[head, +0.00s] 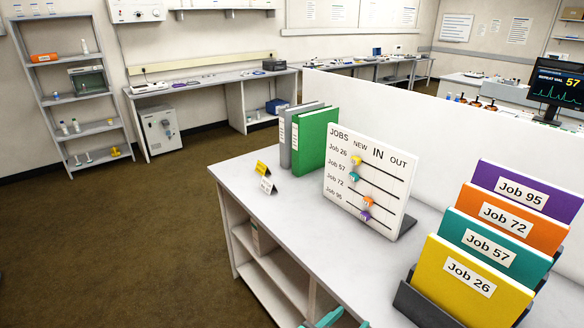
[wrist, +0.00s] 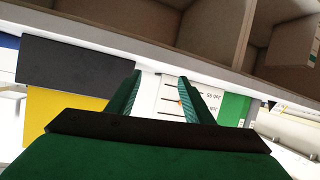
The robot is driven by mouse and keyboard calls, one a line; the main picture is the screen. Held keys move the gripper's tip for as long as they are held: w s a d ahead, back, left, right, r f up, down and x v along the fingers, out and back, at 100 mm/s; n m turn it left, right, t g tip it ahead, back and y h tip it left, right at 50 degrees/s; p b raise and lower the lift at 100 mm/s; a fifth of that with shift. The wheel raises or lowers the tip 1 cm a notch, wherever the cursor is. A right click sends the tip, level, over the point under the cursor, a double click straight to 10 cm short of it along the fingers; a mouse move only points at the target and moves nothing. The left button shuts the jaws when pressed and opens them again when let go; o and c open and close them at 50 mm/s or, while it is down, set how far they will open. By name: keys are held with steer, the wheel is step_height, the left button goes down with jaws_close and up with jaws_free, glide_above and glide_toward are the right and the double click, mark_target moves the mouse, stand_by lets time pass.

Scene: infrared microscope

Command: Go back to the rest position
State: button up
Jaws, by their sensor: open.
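My gripper (wrist: 160,82) shows two green fingers spread apart with nothing between them in the wrist view. Only teal tips of it show at the bottom edge of the head view (head: 340,321), in front of the table. The white job board (head: 372,160) stands on the table with colored pegs in its slots; part of it shows beyond the fingers in the wrist view (wrist: 170,100). To its right, the dark holder (head: 412,298) carries several upright folders, with the yellow Job 26 folder (head: 460,290) in front. The fingers touch none of these as far as I see.
The white table (head: 262,205) has open shelves below its front edge. Green (head: 316,140) and grey (head: 287,135) binders and small yellow and white signs (head: 264,176) stand at its far left. Brown floor (head: 110,235) is clear to the left.

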steer(key=s+a+f+n+t+y, duration=0.3)
steer(key=s+a+f+n+y, duration=0.3)
steer(key=s+a+f, duration=0.55)
steer(key=s+a+r+t+y, duration=0.1)
steer(key=s+r, duration=0.1)
steer(key=s, duration=0.8)
steer(key=s+a+r+n+t+y, duration=0.1)
steer(key=s+r+y, duration=0.1)
steer(key=s, duration=0.8)
steer(key=shift+s+r, duration=0.15)
steer(key=shift+r, duration=0.05)
steer(key=shift+a, duration=0.1)
